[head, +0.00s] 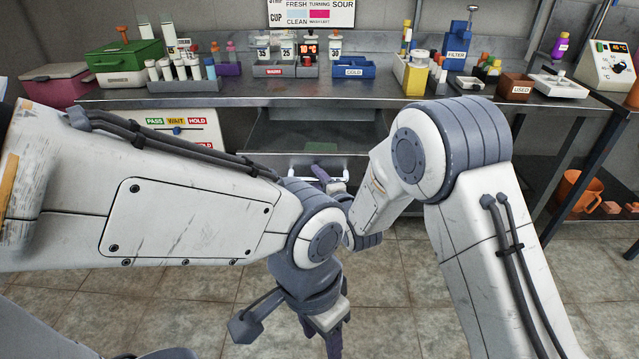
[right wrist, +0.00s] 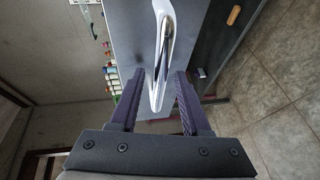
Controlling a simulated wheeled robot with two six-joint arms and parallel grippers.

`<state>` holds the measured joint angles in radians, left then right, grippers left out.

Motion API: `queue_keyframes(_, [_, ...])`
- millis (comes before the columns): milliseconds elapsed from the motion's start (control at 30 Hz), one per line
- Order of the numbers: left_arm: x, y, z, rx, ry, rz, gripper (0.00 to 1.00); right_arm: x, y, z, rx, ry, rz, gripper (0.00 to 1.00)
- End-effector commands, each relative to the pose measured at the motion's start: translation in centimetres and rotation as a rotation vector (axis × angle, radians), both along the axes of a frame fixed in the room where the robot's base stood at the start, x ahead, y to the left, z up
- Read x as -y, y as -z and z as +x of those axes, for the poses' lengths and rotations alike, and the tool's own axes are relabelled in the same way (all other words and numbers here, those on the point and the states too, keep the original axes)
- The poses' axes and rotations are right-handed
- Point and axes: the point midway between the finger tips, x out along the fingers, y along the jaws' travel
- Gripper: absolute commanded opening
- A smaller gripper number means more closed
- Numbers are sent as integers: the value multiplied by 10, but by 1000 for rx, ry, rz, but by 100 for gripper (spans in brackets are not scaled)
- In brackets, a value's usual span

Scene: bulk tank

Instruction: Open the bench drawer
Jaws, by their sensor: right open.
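The bench drawer (head: 310,133) is below the middle of the bench top in the head view. It appears pulled out, with its grey inside showing. Its white handle (head: 343,176) is on the front, partly hidden by my arms. My right gripper (head: 321,174) is at the handle. In the right wrist view the handle (right wrist: 164,50) runs between the two purple fingers of the right gripper (right wrist: 160,78), which are open with gaps beside it. My left gripper (head: 333,342) hangs low in front, pointing down and partly cut off; its jaws are unclear.
The bench top (head: 220,98) carries bottle racks, a green box (head: 125,62), a blue bin (head: 354,68) and a used-item box (head: 516,87). A PASS/WAIT/HOLD board (head: 185,128) stands beneath at left. An orange jug (head: 578,190) is on the right lower shelf. The tiled floor in front is clear.

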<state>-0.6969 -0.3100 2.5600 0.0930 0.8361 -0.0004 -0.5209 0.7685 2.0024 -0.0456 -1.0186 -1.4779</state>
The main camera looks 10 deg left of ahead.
Motion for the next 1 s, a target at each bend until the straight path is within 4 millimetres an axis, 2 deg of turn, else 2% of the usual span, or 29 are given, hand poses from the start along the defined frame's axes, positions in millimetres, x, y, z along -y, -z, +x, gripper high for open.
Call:
queue_keyframes(167, [0, -1, 0, 0, 0, 0, 50, 10, -4, -16, -2, 1, -1, 47])
queue_keyframes(400, [0, -3, 0, 0, 0, 0, 50, 36, -12, -56, -3, 0, -2, 47])
queue_keyframes(600, [0, -3, 0, 0, 0, 0, 50, 50, -17, -80, 0, 0, -1, 47])
queue_keyframes(1000, [0, -3, 0, 0, 0, 0, 50, 54, -18, -86, -1, 0, -1, 47])
